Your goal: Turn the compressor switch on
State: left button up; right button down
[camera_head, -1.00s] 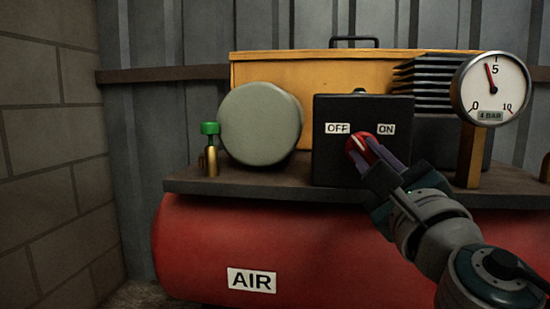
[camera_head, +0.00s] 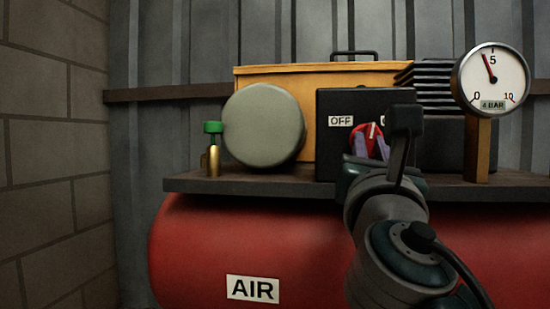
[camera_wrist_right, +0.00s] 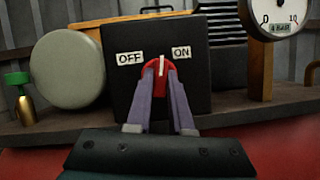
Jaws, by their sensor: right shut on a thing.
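The compressor switch is a red round knob (camera_head: 361,133) with a white pointer line, on the front of a black box (camera_head: 335,155). The OFF label (camera_head: 340,121) is at its left; the ON label is mostly hidden behind my right arm, but the wrist view shows it clearly (camera_wrist_right: 181,53). The pointer stands about upright, between the two labels. My right gripper (camera_head: 370,145) is shut on the knob, a purple finger on each side; the knob also shows in the wrist view (camera_wrist_right: 153,74). My left gripper is not in view.
A red AIR tank (camera_head: 200,240) lies under a dark shelf (camera_head: 260,183). On the shelf stand a green-capped brass valve (camera_head: 212,150), a grey-green drum (camera_head: 262,125) and a post with a gauge (camera_head: 490,80) reading near 5. A block wall (camera_head: 50,150) is at the left.

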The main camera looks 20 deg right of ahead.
jog(key=shift+w+a+r+m+g+h+b, duration=0.15)
jog(key=shift+m+g+h, duration=0.4)
jog(key=shift+m, duration=1)
jog(key=shift+s+d+f+m+g+h+b, duration=0.1)
jog(key=shift+m+g+h+b, duration=0.15)
jog(key=shift+m+g, duration=0.9)
jog(key=shift+w+a+r+m+g+h+b, duration=0.15)
jog(key=shift+m+g+h, duration=0.25)
jog(key=shift+m, duration=1.5)
jog(key=shift+s+f, duration=0.1)
jog(key=c, duration=0.8)
grip_release()
